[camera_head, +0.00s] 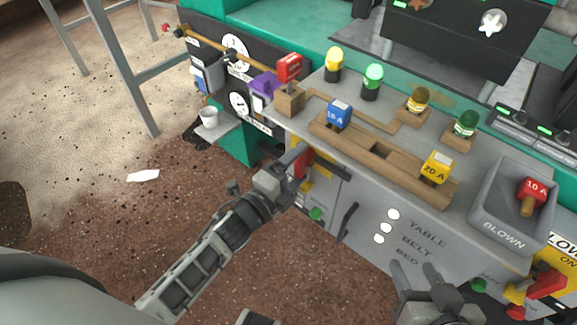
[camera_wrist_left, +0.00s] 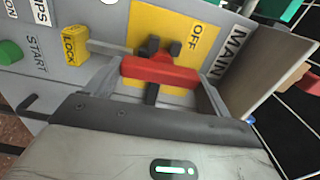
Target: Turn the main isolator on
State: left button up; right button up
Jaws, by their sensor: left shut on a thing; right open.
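The main isolator is a red handle (camera_wrist_left: 160,71) on a yellow plate (camera_wrist_left: 150,25) marked OFF, beside the word MAIN, in the left wrist view. In the head view the red handle (camera_head: 302,162) is on the near left part of the grey cabinet front. My left gripper (camera_head: 290,168) is shut on the red handle; in the wrist view its fingers (camera_wrist_left: 158,85) lie at the handle's two ends. The handle lies across the picture, below the OFF word. My right gripper (camera_head: 432,283) is open and empty at the bottom right, in front of the cabinet.
A yellow LOCK piece (camera_wrist_left: 76,45) and green START button (camera_wrist_left: 10,52) sit beside the isolator. A wooden fuse rack (camera_head: 385,160) and grey BLOWN bin (camera_head: 513,205) stand on the cabinet top. Another red handle (camera_head: 548,284) is at the right. A cup (camera_head: 209,118) stands at the left.

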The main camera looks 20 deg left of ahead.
jog(key=shift+w+a+f, duration=0.1)
jog(key=shift+a, duration=0.25)
pick_arm(q)
jog(key=shift+m, duration=0.3)
jog(key=o, duration=1.3)
jog(key=v, duration=1.6)
pick_arm(e)
jog(key=shift+d+r, duration=0.15)
jog(key=shift+r, duration=0.35)
pick_arm(q)
jog(key=d+r+n+g+y+p, duration=0.1)
jog(key=r+n+g+p, duration=0.1)
jog(key=n, duration=0.5)
jog(key=d+r+n+g+y+p, duration=0.1)
jog(key=r+n+g+p, duration=0.1)
jog(key=n+p, duration=0.3)
jog(key=s+d+r+n+g+y+p, duration=0.1)
jog(key=d+r+n+p, duration=0.1)
jog(key=n, duration=0.6)
jog(key=shift+r+n+g+p, duration=0.35)
jog(key=shift+r+p, duration=0.3)
jog(key=shift+p, duration=0.4)
pick_arm(e)
jog(key=shift+g+h, duration=0.3)
jog(key=shift+g, duration=0.1)
jog(key=r, duration=0.5)
jog(key=shift+d, duration=0.4)
